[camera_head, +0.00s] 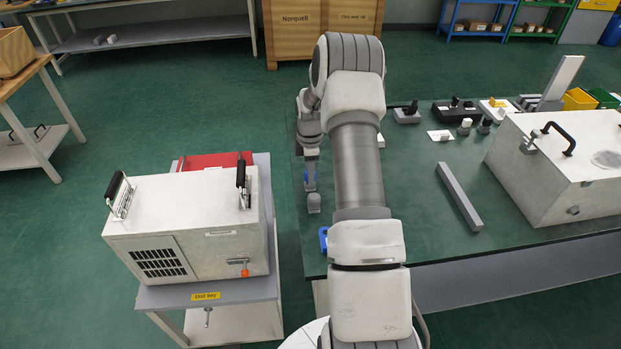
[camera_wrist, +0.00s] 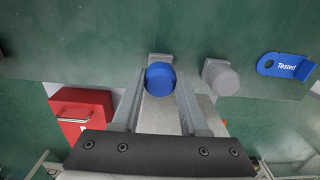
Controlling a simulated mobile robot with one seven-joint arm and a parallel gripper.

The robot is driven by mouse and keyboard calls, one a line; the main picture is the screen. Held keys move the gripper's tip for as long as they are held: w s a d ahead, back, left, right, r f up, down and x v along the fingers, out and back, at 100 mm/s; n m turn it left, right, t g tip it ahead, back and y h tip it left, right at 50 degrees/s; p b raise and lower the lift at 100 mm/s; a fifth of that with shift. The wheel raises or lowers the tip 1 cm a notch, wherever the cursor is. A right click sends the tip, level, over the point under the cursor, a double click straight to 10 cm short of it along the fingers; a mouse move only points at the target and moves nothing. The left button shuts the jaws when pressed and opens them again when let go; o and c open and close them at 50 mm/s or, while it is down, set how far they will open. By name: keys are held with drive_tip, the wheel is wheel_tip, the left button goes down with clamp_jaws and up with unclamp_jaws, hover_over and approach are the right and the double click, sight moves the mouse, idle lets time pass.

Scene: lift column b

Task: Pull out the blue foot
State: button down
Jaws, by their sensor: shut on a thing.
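The blue foot (camera_wrist: 160,79) is a round blue piece between the two fingers of my gripper (camera_wrist: 160,84) in the wrist view. My gripper is shut on it. A small patch of blue foot (camera_head: 306,175) also shows at the left edge of the green-topped table (camera_head: 420,215) in the head view. My gripper (camera_head: 310,158) is largely hidden there by my arm. I cannot tell how far the foot is seated in what holds it.
A grey foot (camera_wrist: 221,77) sits close to the right of the blue one, and a blue "Tested" tag (camera_wrist: 285,66) beyond it. A trolley (camera_head: 175,297) with a white case (camera_head: 190,215) and a red box (camera_head: 213,160) stands left, across a narrow gap. A grey bar (camera_head: 459,197) lies on the table.

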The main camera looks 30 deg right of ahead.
drive_tip(key=shift+r, duration=0.2)
drive_tip(key=shift+r+p, duration=1.15)
drive_tip(key=shift+r, duration=0.8)
